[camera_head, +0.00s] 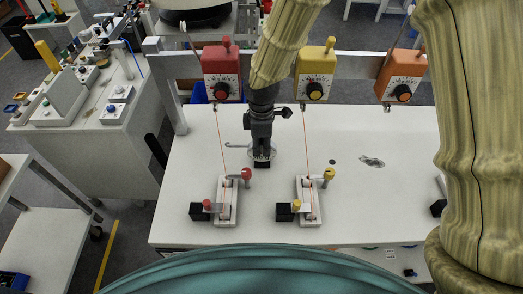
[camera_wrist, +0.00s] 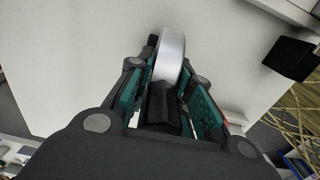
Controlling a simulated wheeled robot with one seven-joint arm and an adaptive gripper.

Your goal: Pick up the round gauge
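The round gauge (camera_wrist: 171,58) has a silver rim and a dark body, seen nearly edge-on between my fingers in the wrist view. In the head view the gauge (camera_head: 263,152) shows as a pale disc behind my gripper (camera_head: 262,160), low over the white table. My gripper (camera_wrist: 168,75) has its teal pads against both sides of the gauge, with no clear gap. The gauge's face and lower part are hidden, and I cannot tell whether it touches the table.
Red (camera_head: 222,72), yellow (camera_head: 314,72) and orange (camera_head: 401,75) boxes hang on a rail behind, with cords running down. Two white fixtures with a red knob (camera_head: 246,173) and a yellow knob (camera_head: 328,173) stand in front. The table's middle right (camera_head: 385,195) is mostly clear.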

